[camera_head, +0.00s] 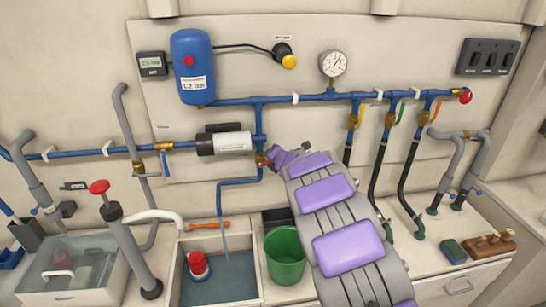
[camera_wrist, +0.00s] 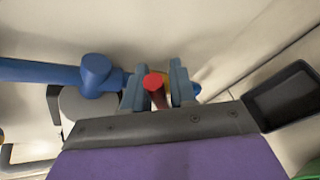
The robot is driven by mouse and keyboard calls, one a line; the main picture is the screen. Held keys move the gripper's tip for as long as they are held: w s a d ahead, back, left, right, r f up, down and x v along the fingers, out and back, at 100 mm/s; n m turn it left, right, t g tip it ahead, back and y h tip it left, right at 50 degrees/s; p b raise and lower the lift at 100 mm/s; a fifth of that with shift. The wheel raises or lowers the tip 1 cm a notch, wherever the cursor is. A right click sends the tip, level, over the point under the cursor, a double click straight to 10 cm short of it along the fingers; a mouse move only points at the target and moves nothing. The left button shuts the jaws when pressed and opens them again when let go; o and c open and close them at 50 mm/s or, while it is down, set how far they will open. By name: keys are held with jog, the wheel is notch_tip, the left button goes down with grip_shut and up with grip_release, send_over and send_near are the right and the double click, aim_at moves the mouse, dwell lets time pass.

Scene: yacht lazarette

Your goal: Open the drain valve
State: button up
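The drain valve (camera_head: 261,158) is a small brass valve with a red handle, low on the blue pipe that drops from the main line. Its red handle (camera_wrist: 154,82) shows in the wrist view between the two grey-blue fingers of my gripper (camera_wrist: 158,88). The fingers stand apart on either side of the handle, and a sliver of brass shows beside it, so no firm grip is visible. In the head view my gripper (camera_head: 270,157) is right at the valve, and my purple-padded arm covers part of the area below right.
A green bucket (camera_head: 284,262) stands below. Hoses with coloured-lever valves hang at right.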

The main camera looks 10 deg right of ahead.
jog(key=shift+o, duration=1.3)
jog(key=shift+r, duration=0.1)
jog(key=p+v, duration=0.2)
jog(key=v, duration=1.5)
jog(key=shift+s, duration=0.1)
